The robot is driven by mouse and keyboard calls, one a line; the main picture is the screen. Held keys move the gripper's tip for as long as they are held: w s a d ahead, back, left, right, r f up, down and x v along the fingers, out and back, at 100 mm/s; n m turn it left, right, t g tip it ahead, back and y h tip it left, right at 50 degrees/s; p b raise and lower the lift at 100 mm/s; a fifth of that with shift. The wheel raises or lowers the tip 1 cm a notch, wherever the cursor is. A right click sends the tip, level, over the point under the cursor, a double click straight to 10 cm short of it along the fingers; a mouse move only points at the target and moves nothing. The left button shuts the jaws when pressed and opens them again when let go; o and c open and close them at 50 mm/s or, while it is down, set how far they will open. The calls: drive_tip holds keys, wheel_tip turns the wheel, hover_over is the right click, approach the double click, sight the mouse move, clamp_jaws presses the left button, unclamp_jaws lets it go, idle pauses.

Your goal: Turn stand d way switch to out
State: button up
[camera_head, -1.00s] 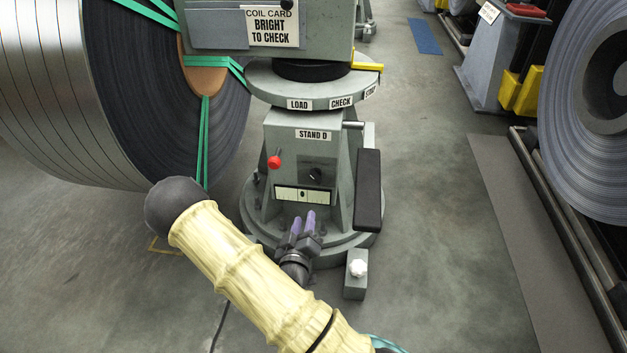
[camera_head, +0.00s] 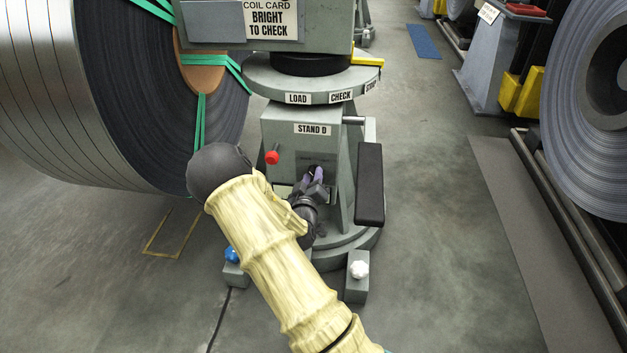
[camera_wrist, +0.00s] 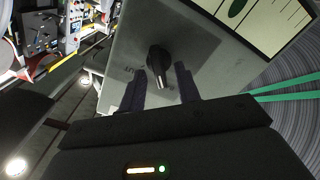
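The stand D way switch is a black rotary knob (camera_wrist: 158,60) on the grey front plate of the stand. My gripper (camera_wrist: 160,75) is open, with one dark finger on each side of the knob and visible gaps. Whether the fingertips reach past the knob's face I cannot tell. In the head view my gripper (camera_head: 313,174) is at the stand's front, below the STAND D label (camera_head: 312,129), and mostly covers the knob.
A red-knobbed lever (camera_head: 272,157) sticks out left of the switch. A black padded block (camera_head: 370,185) stands at the right. A white-knobbed box (camera_head: 357,272) and a blue-knobbed box (camera_head: 234,268) are at the base. A large strapped coil (camera_head: 130,95) is close on the left.

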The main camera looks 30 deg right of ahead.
drive_tip(key=shift+w+d, duration=0.35)
drive_tip(key=shift+w, duration=0.15)
drive_tip(key=shift+c, duration=0.2)
clamp_jaws()
